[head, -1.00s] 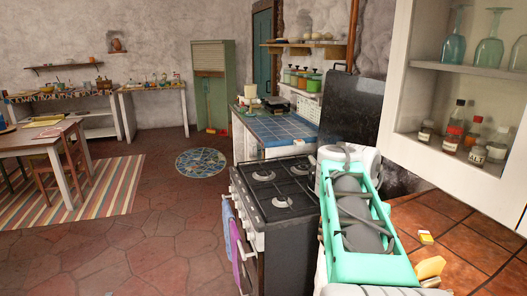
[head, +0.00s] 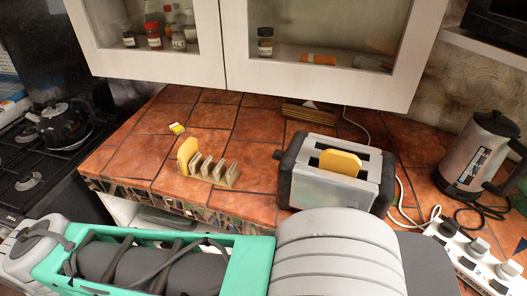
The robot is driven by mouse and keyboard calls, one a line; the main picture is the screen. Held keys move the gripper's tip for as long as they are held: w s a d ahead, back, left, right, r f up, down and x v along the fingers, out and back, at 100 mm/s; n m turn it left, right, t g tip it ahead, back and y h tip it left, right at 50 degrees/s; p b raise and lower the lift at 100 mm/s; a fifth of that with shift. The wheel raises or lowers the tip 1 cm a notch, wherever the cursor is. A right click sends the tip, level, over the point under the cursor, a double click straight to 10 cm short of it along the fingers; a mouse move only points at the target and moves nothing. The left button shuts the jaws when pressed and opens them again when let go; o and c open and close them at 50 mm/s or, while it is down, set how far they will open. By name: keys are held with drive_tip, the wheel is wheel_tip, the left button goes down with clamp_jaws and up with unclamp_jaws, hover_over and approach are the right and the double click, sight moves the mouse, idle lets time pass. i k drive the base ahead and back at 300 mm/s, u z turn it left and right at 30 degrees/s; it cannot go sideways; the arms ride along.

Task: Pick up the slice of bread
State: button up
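One yellow slice of bread (head: 340,161) stands upright in a slot of the grey and black toaster (head: 318,184), its top part showing above the slot. Another yellow slice (head: 187,153) stands at the left end of a small rack (head: 226,174) on the tiled counter, left of the toaster. Which slice the task means cannot be told. My arm, with teal and grey links, crosses the bottom of the head view in front of the counter. My gripper is not in view.
A silver kettle (head: 472,160) stands right of the toaster, with a white power strip (head: 470,258) and cords in front. A small yellow item (head: 177,128) lies behind the rack. Glass-fronted cabinets (head: 240,75) hang above. A stove (head: 25,165) is at left. Tiles between rack and toaster are clear.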

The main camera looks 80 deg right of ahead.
sight(331, 160)
drive_tip(key=z, duration=1.7)
drive_tip(key=k, duration=0.55)
drive_tip(key=z, duration=1.4)
